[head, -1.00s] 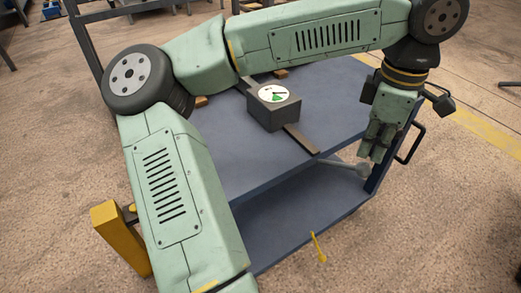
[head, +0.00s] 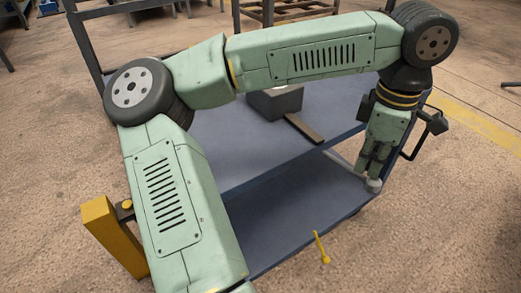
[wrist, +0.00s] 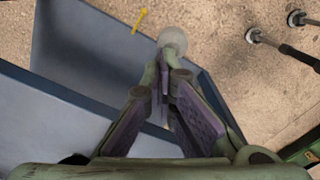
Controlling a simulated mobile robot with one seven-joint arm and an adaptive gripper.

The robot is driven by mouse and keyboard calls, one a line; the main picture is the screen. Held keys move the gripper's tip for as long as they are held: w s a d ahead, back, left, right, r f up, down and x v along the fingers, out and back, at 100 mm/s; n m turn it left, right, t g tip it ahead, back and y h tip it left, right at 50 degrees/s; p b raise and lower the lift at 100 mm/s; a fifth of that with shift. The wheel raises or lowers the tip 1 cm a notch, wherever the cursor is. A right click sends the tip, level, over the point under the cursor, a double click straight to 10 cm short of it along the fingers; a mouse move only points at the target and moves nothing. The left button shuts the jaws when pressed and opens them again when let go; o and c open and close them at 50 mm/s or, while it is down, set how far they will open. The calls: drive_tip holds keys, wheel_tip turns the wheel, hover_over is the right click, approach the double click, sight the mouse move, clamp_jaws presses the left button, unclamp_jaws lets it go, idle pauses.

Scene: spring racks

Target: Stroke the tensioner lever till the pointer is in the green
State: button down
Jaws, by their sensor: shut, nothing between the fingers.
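The tensioner lever is a grey rod whose pale round knob (head: 374,186) sticks out past the front edge of the blue cart (head: 300,155). In the wrist view the knob (wrist: 173,38) is just beyond my fingertips. My gripper (head: 367,168) is shut, with nothing between its fingers, and points down at the knob. The fingertips look against or very close to the knob; I cannot tell if they touch. The dark gauge box (head: 277,104) stands on the cart top. My arm hides its dial, so the pointer and green zone cannot be seen.
A black handle (head: 412,142) is at the cart's right end. A yellow item (head: 321,247) shows in front of the cart. A yellow post (head: 113,236) stands at left.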

wheel_tip(320, 180, down, 11)
drive_tip(key=b, duration=0.8)
wheel_tip(320, 180, up, 19)
drive_tip(key=p, duration=1.4)
wheel_tip(320, 180, down, 19)
drive_tip(key=b, duration=1.4)
wheel_tip(320, 180, up, 19)
drive_tip(key=p, duration=1.4)
